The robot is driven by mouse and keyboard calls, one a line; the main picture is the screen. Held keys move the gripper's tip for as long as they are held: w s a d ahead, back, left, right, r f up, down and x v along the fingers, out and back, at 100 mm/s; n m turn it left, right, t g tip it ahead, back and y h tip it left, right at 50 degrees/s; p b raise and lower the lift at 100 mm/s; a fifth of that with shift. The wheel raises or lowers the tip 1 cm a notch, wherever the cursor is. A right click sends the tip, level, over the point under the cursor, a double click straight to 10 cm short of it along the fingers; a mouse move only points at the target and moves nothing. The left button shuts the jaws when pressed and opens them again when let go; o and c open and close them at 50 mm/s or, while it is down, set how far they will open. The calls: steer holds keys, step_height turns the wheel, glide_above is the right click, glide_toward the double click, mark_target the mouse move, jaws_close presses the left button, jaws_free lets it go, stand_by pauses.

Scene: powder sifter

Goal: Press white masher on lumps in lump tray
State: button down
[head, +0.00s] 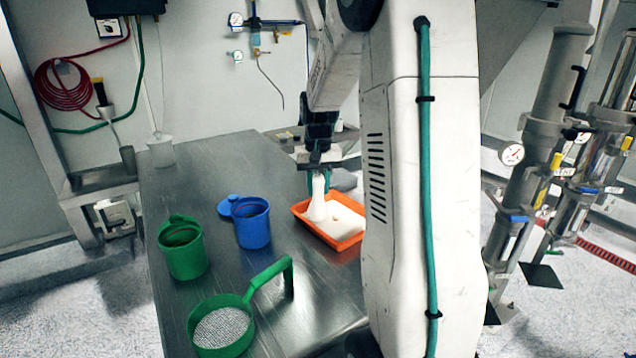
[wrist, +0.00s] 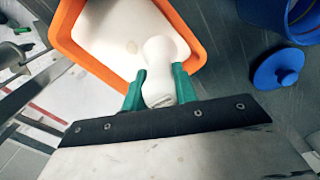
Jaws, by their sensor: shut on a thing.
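The white masher (head: 317,200) stands upright in the orange lump tray (head: 341,239), at its left side in the head view. My gripper (head: 318,183) is shut on the masher's upper part, with a green finger on either side. In the wrist view the masher (wrist: 160,75) sits between the green fingertips (wrist: 158,88), and its lower end is over the white powder. The orange tray (wrist: 68,45) holds white powder with a small tan lump (wrist: 132,47). Whether the masher's foot touches the powder cannot be told. My arm hides the tray's right part in the head view.
A blue cup (head: 253,228) with its blue lid (head: 230,203) beside it, a green cup (head: 183,250) and a green-handled sieve (head: 222,328) stand left of the tray on the metal table (head: 200,165). A white cup (head: 161,152) is at the far left corner.

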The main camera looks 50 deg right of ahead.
steer(key=shift+f, duration=0.6)
stand_by(0.7)
steer(key=shift+r, duration=0.1)
stand_by(0.4)
steer(key=shift+r, duration=3.7)
steer(key=s+d+f, duration=0.2)
steer(key=s+f, duration=0.2)
steer(key=f, duration=0.2)
steer(key=shift+d+f, duration=0.2)
steer(key=shift+d, duration=0.1)
steer(key=shift+s+f, duration=0.1)
steer(key=shift+f, duration=0.5)
